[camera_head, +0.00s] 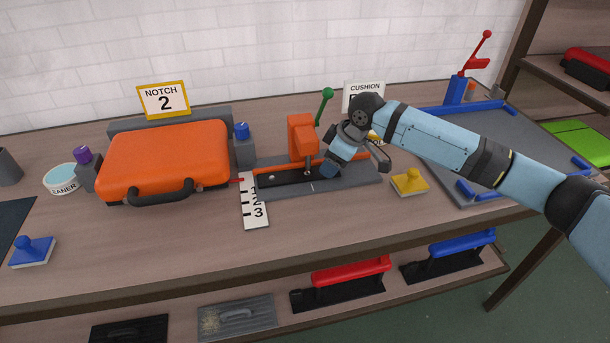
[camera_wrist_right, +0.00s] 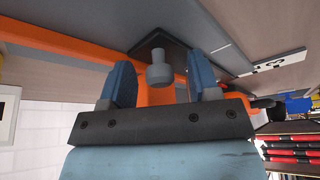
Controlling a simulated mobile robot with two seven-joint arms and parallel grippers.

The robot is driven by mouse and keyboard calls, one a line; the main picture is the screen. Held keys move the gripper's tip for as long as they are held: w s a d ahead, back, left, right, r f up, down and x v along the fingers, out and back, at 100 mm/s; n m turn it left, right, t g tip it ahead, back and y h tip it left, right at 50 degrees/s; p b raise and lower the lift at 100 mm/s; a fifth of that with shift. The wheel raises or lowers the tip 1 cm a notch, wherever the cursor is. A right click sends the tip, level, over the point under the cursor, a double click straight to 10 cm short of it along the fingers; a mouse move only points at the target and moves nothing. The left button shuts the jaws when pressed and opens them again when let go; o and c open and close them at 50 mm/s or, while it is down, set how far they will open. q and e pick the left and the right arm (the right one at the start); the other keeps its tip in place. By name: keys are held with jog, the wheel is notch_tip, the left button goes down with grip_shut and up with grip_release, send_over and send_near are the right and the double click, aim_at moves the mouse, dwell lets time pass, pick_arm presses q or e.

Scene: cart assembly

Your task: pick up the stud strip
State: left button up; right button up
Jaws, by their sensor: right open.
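The stud strip (camera_head: 290,179) appears as a dark strip with small grey studs, lying in the grey fixture under the orange clamp (camera_head: 302,138). The dark strip (camera_wrist_right: 150,44) shows behind that stud. The strip's right end is partly hidden by my gripper in the head view. My left gripper is not in view.
A numbered scale card (camera_head: 254,208) lies at the fixture's left front. An orange case (camera_head: 165,158) stands left, and a yellow-handled block (camera_head: 409,183) sits right. The bench front is mostly clear.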

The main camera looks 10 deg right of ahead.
jog(key=c, duration=1)
jog(key=shift+r, duration=0.15)
jog(key=shift+c, duration=0.2)
